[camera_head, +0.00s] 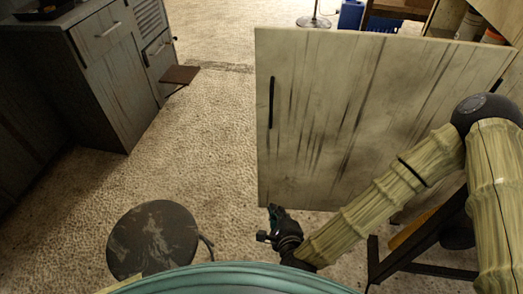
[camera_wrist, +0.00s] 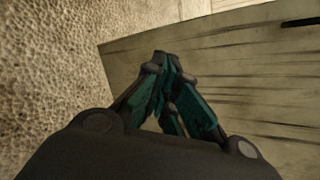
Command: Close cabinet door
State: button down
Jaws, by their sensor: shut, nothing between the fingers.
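The cabinet door (camera_head: 345,115) is a pale, worn wooden panel with dark streaks, standing swung open in the head view. A long dark handle (camera_head: 271,103) runs upright near its left edge. My gripper (camera_head: 273,212) is at the door's lower left corner, with its fingers together and empty. In the wrist view the closed fingertips (camera_wrist: 163,60) overlap the door panel (camera_wrist: 235,75) near its edge. I cannot tell whether they touch it. A dark handle (camera_wrist: 300,22) shows at the upper right there. The cabinet body is mostly hidden behind the door and my arm.
A round dark stool (camera_head: 152,240) stands at lower left. A dark grey cabinet (camera_head: 110,70) with drawers fills the upper left, with a small brown ledge (camera_head: 180,75) beside it. Open pebbled floor (camera_head: 205,150) lies between them and the door. A blue container (camera_head: 352,15) stands behind the door.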

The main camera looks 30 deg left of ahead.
jog(key=w+a+r+m+t+b, duration=0.2)
jog(key=a+r+m+t+b, duration=0.1)
jog(key=a+m, duration=0.2)
jog(key=m+t+b, duration=0.4)
jog(key=m, duration=0.5)
send_near(262, 133)
jog(key=shift+h, duration=0.4)
jog(key=x, duration=0.3)
jog(key=b+x, duration=0.1)
jog(key=x, duration=0.3)
jog(key=shift+a+r, duration=0.2)
jog(key=shift+r, duration=0.05)
